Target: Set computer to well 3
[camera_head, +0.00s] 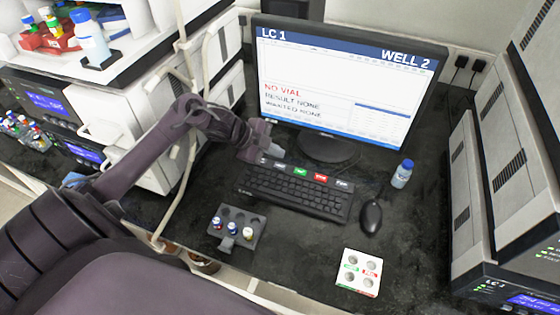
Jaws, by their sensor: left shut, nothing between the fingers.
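The computer monitor (345,85) stands at the back of the bench. Its screen reads "LC 1", "WELL 2", "NO VIAL", "RESULT NONE" and "WANTED NONE". My left gripper (276,153) is shut and empty, at the back left end of the keyboard near the first white key. I cannot tell whether it touches that key. My right gripper is not in view.
A black mouse (371,216) and a blue-capped bottle (402,174) are right of the keyboard. A dark vial rack (253,226) with several wells sits in front, and a white four-hole tray (359,272) is at front right. Instrument stacks flank the bench on both sides.

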